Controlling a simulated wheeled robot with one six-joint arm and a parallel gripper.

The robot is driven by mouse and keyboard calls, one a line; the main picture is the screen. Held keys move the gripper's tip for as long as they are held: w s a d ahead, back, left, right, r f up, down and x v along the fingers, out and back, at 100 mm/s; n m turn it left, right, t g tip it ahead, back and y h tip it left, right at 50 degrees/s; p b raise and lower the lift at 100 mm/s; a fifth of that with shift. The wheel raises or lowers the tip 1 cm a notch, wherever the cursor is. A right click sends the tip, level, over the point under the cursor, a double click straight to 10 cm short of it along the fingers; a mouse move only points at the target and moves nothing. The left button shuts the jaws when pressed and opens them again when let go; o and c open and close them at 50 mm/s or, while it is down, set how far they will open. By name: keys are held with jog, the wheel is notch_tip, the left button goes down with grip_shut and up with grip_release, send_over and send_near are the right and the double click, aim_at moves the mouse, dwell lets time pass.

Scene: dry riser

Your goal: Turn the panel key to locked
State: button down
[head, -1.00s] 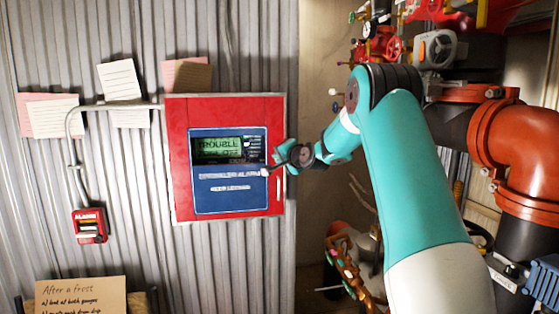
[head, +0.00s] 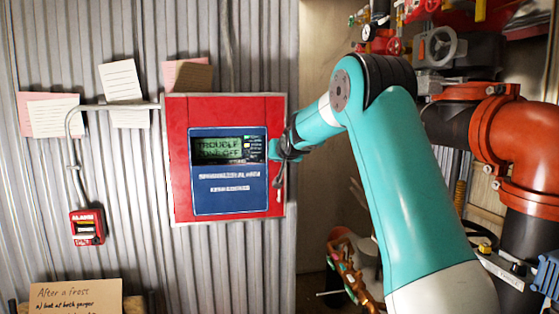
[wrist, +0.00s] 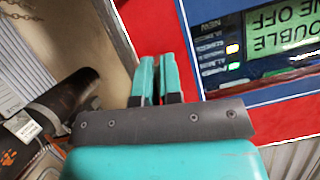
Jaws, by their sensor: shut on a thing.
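The red alarm panel (head: 179,160) hangs on the corrugated wall, with a blue face (head: 205,203) and a lit green display (head: 218,149) that reads "TROUBLE" and a second line ending in "OFF". It also shows in the wrist view (wrist: 205,50). My gripper (wrist: 158,60) is at the panel's right edge, with its two teal fingers close together. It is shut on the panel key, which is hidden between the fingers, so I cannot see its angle. In the head view my wrist covers that part of the panel.
A small red alarm pull box (head: 88,227) and paper notes (head: 122,82) are on the wall to the left. Large orange-red pipes (head: 510,150) and valves (head: 445,48) stand to the right. A cardboard sign (head: 77,298) is at lower left.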

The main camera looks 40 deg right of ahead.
jog(key=shift+n+h, duration=0.4)
jog(key=shift+n, duration=0.3)
jog(key=shift+g, duration=0.3)
jog(key=c, duration=1.3)
grip_release()
jog(key=b+v, duration=0.4)
jog(key=v, duration=1.3)
jog(key=shift+s+a, duration=0.1)
jog(key=shift+a, duration=0.1)
